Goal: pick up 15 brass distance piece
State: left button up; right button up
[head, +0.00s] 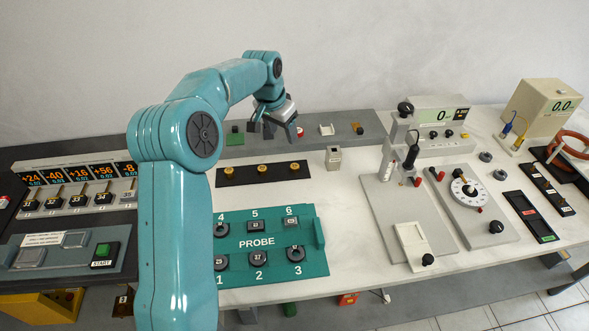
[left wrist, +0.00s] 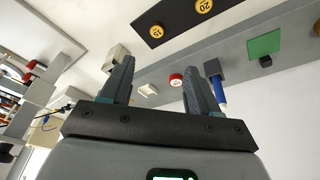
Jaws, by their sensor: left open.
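The 15 brass distance piece (head: 294,166) is a small round brass disc at the right end of a dark strip (head: 244,177). In the left wrist view the 15 piece (left wrist: 156,32) shows its number beside the 20 piece (left wrist: 203,6). A third brass disc (head: 234,170) sits at the strip's left end. My left gripper (head: 280,133) is open, with nothing seen between its fingers, above the grey back shelf and behind the strip. In the left wrist view its fingers (left wrist: 165,72) stand wide apart, with the 15 piece beyond them. My right gripper is not in view.
A beige box (head: 333,158) stands right of the strip. On the back shelf are a green square (head: 235,139), a red-topped round piece (head: 300,131) and a white piece (head: 326,129).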

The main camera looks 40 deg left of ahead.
pick_arm(q)
send_over(294, 166)
jog(key=s, duration=0.2)
jog(key=f, duration=0.9)
jog(key=shift+s+d+f+p, duration=0.1)
jog(key=shift+d+f+p, duration=0.15)
jog(key=shift+p, duration=0.1)
jog(key=shift+d+f, duration=0.1)
jog(key=shift+f, duration=0.25)
jog(key=x, duration=0.1)
jog(key=p+x, duration=0.1)
jog(key=x, duration=0.3)
jog(key=shift+w, duration=0.25)
jog(key=shift+s, duration=0.2)
jog(key=shift+w, duration=0.2)
jog(key=c, duration=1)
grip_shut()
jog(key=shift+s, duration=0.15)
